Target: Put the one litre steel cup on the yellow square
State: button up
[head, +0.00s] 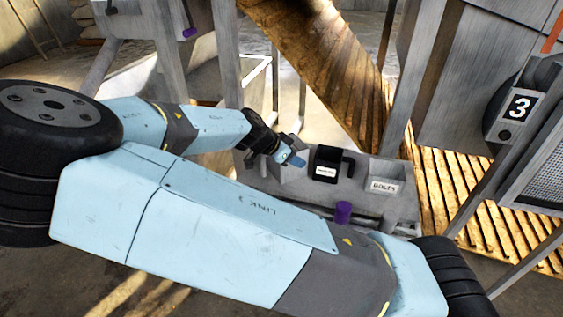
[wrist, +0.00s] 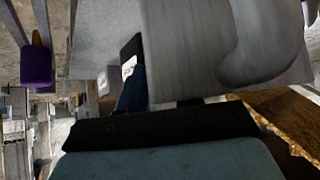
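A grey steel surface with a thick curved handle, apparently the one litre steel cup (wrist: 190,50), fills the upper middle and right of the wrist view, very close. In the head view a pale grey shape (head: 295,143) behind my gripper may be the same cup, mostly hidden. My gripper (head: 291,159) is at the left part of the grey bench. One blue finger (wrist: 132,92) shows beside the cup's left edge in the wrist view; the other finger is hidden. Whether it touches or grips the cup is unclear. I see no yellow square in either view.
A black container with a white label (head: 326,172) stands on the grey bench (head: 400,207), right of my gripper. A box labelled BOLTS (head: 384,187) is further right. A purple cylinder (head: 343,212) is at the bench's front. A slatted wooden floor (head: 480,215) lies right.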

jog(key=shift+d, duration=0.1)
grip_shut()
jog(key=shift+w, duration=0.1)
dwell(1.3)
